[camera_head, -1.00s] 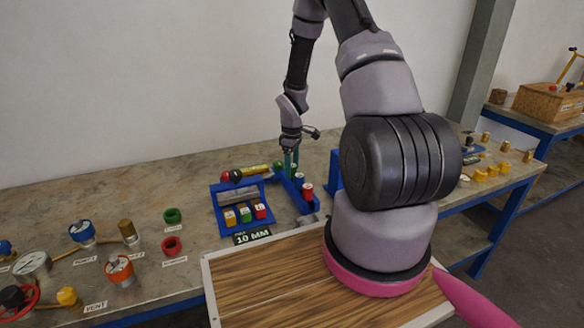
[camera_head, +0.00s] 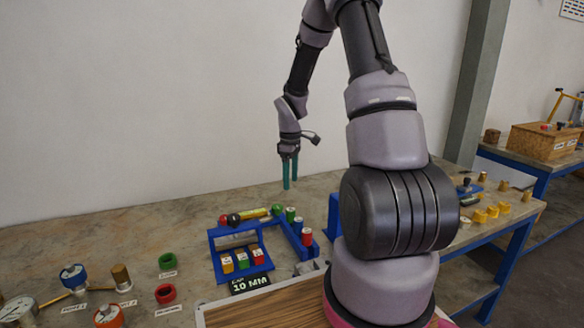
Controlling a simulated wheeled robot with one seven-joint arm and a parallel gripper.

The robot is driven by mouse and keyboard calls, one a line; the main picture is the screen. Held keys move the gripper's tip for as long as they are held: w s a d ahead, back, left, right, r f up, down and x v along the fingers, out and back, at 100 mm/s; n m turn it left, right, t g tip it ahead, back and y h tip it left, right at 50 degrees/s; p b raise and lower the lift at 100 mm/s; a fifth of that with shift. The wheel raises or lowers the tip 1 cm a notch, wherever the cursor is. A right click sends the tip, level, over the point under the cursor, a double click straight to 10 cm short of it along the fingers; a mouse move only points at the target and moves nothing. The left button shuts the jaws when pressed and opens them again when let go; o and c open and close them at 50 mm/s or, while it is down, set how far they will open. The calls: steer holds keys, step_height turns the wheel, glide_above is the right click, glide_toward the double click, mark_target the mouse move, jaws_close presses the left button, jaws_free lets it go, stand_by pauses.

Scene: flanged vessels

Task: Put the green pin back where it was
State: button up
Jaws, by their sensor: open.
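A green pin (camera_head: 290,214) stands upright at the far end of a blue rack (camera_head: 292,236) on the bench. Red pins (camera_head: 306,238) stand in line with it at the near end of the same rack. My gripper (camera_head: 290,186) has two teal fingers pointing down. It is open and empty, above the green pin and apart from it. The lower part of the green pin is hidden in the rack, so how deep it sits cannot be told.
Left of the rack is a blue stand (camera_head: 238,252) with yellow, green and red blocks and a "10 MM" sign (camera_head: 250,284). My arm hides part of the bench at right.

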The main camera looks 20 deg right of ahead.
steer(key=s+a+r+m+t, duration=0.2)
steer(key=s+r+m, duration=0.15)
steer(key=r, duration=0.65)
steer(key=s+a+r+m+t, duration=0.1)
steer(key=s+a+r+m, duration=0.3)
steer(key=r, duration=0.7)
steer(key=s+a+r+m+t+y, duration=0.1)
steer(key=s+r+m+t, duration=0.1)
steer(key=s+r, duration=0.3)
steer(key=s+a+r+m+t+y, duration=0.1)
steer(key=s+r, duration=0.4)
steer(key=s, duration=0.7)
steer(key=m+t, duration=0.1)
steer(key=m, duration=0.1)
steer(key=shift+a+r+m, duration=0.25)
steer(key=shift+a+m, duration=0.1)
steer(key=shift+a, duration=0.05)
